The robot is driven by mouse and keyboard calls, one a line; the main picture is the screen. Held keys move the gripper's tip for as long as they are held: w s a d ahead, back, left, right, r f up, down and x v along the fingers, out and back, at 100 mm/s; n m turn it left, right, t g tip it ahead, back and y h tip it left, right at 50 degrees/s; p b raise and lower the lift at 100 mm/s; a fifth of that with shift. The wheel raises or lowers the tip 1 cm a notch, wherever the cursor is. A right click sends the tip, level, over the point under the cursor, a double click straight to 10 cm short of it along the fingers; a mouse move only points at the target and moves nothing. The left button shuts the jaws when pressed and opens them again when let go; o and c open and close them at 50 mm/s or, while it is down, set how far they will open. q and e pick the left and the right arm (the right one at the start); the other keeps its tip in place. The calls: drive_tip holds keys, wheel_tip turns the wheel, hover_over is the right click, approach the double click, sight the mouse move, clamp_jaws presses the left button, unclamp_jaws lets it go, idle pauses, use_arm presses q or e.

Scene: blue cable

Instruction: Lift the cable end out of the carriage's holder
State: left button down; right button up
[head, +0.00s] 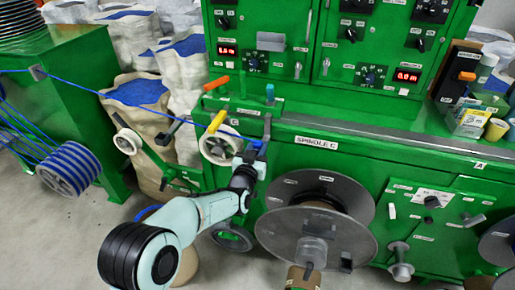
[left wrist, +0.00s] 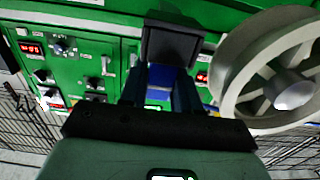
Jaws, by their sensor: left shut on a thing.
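The blue cable (head: 150,111) runs taut from a guide on the left green frame, across the sacks, to the carriage at the front of the green machine. Its blue end (head: 259,145) is at my left gripper (head: 256,152), beside a white pulley wheel (head: 217,146). The gripper is shut on the cable end. In the left wrist view, the blue end (left wrist: 160,84) shows between the dark fingers (left wrist: 160,95). The holder is mostly hidden by the gripper, so I cannot tell whether the end is still seated in it. My right gripper is not in view.
A large grey spool (head: 348,240) stands below on the right. A striped blue cable reel (head: 69,168) hangs at the left. A metal rail (head: 375,133) runs along the machine's front edge. The large pulley wheel (left wrist: 270,70) is close right of the fingers in the left wrist view.

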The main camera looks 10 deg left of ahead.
sight(257, 144)
use_arm(q)
drive_tip(key=shift+r+p, duration=0.4)
drive_tip(key=shift+r, duration=0.6)
idle(1.2)
drive_tip(key=shift+r+p, duration=1.6)
drive_tip(key=shift+r, duration=1.2)
